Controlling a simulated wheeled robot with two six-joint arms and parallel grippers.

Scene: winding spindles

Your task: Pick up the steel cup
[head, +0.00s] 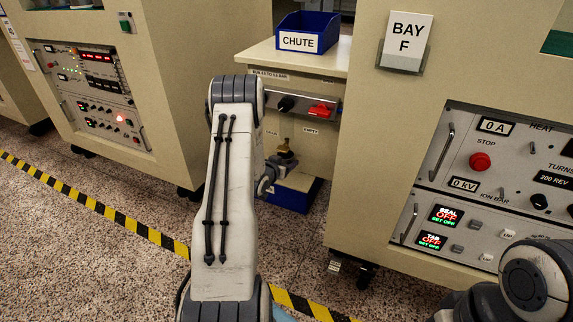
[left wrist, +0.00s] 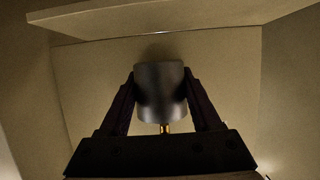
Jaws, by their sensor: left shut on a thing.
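The steel cup (left wrist: 160,92) is a grey metal cylinder in the left wrist view. My left gripper (left wrist: 160,76) is shut on it, one dark finger on each side. A small brass piece (left wrist: 165,128) shows between the cup and the gripper's body. In the head view my left arm reaches toward the beige cabinet between the machines, and its wrist shows in front of that cabinet. The gripper's fingers and the cup cannot be made out there. My right arm shows at the lower right, but its gripper is out of view.
A brass fitting (head: 285,154) shows on the front of the beige cabinet (head: 330,60), above a blue bin (head: 295,195) near the floor. The blue CHUTE bin (head: 305,32) stands on top. The Bay F machine (head: 365,150) is close on the right. Speckled floor is open at left.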

